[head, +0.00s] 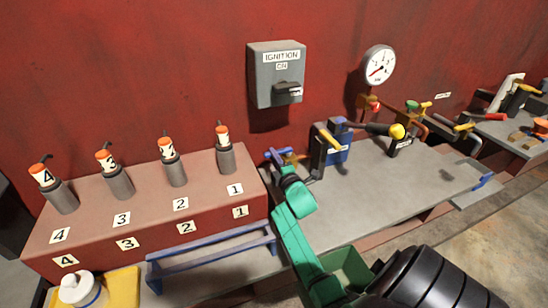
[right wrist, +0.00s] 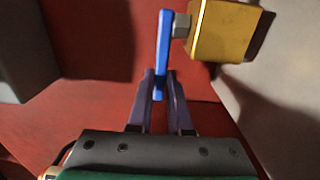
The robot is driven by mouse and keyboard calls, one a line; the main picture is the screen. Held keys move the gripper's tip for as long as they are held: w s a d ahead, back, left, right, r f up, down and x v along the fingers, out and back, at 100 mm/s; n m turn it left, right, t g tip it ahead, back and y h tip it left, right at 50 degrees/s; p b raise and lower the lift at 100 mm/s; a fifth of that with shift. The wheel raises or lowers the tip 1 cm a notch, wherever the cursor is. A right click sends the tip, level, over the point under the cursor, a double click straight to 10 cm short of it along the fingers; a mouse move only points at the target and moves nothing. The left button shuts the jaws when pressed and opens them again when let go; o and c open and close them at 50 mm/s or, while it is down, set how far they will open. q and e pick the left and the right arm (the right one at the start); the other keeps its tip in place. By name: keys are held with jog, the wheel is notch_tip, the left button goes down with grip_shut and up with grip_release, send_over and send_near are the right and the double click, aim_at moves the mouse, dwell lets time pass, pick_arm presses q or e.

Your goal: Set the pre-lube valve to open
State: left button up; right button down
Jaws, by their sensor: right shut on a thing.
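A valve with a brass body (head: 292,159) and a blue lever (head: 273,153) stands at the left end of the grey bench, just right of the red block. In the right wrist view the blue lever (right wrist: 163,52) runs down from a hex nut beside the brass body (right wrist: 221,31). My right gripper (head: 283,172) is shut on the lower end of this lever, which sits between its fingertips (right wrist: 160,82). No label on this valve is readable, so I cannot tell its name or set position. My left gripper is not in view.
Several numbered cylinders (head: 174,166) stand in the red block (head: 150,218) to the left. An ignition box (head: 275,75) and a gauge (head: 378,66) are on the red wall. The grey bench (head: 390,180) front is clear.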

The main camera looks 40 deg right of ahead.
jog(key=shift+s+f, duration=0.1)
jog(key=shift+s+n+y+p, duration=0.35)
jog(key=shift+n+y+p, duration=0.3)
jog(key=shift+y, duration=0.35)
jog(key=shift+s+d+n+t+y, duration=0.15)
jog(key=shift+s+n+t+y, duration=0.25)
jog(key=shift+n+y, duration=0.5)
jog(key=y, duration=0.1)
jog(key=s+n+y, duration=0.1)
jog(key=y, duration=0.1)
jog(key=shift+d+f+n+b, duration=0.1)
jog(key=shift+f+n+b, duration=0.15)
jog(key=shift+b, duration=0.15)
jog(key=shift+s+d+r+n+y+b, duration=0.15)
jog(key=shift+n+y+b, duration=0.15)
jog(key=shift+y, duration=0.3)
jog(key=shift+s+a+n+y+b, duration=0.1)
jog(key=shift+s+n+y+b, duration=0.1)
jog(key=shift+n+y, duration=0.3)
jog(key=c, duration=0.8)
grip_release()
jog(key=shift+r, duration=0.15)
jog(key=shift+c, duration=0.2)
